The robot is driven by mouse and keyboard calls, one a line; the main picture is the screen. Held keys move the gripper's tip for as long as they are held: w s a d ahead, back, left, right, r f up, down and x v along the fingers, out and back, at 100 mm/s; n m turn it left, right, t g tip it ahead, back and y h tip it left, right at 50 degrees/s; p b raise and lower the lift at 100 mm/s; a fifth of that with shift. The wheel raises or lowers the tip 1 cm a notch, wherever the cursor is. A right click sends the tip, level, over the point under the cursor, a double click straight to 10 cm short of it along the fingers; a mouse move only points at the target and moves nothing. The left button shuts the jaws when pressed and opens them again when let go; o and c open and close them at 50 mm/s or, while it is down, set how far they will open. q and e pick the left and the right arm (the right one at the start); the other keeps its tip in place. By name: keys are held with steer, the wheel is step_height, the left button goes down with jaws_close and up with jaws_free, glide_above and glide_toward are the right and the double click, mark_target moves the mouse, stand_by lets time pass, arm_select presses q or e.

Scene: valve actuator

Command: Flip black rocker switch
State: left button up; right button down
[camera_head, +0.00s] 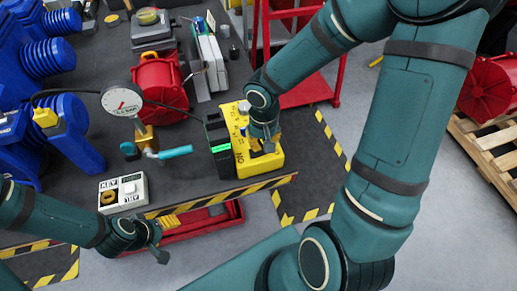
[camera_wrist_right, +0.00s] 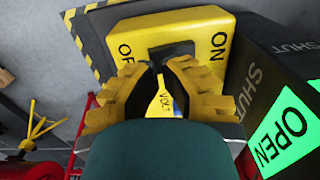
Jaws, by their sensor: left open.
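A yellow switch box (camera_head: 268,163) with ON lettering stands at the table's right front edge. In the right wrist view the yellow box (camera_wrist_right: 213,28) shows ON and OFF lettering. A dark patch between the labels, just past my fingertips, may be the black rocker switch; my fingers largely hide it. My right gripper (camera_head: 265,145) is over the box; in its wrist view the yellow-padded fingers (camera_wrist_right: 158,68) come together at the tips and look shut. Whether they touch the switch I cannot tell. My left gripper (camera_head: 158,250) is open and empty, low in front of the table.
A black box with a green OPEN label (camera_wrist_right: 283,134) stands beside the yellow box. A key switch box (camera_head: 123,193), a pressure gauge (camera_head: 122,99) with a cyan-handled valve (camera_head: 175,152), and a red reel (camera_head: 160,85) stand on the table.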

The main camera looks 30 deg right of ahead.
steer(key=shift+f+b, duration=1.05)
stand_by(0.5)
steer(key=shift+r+p, duration=2.55)
steer(key=shift+r, duration=1)
steer(key=shift+f, duration=0.1)
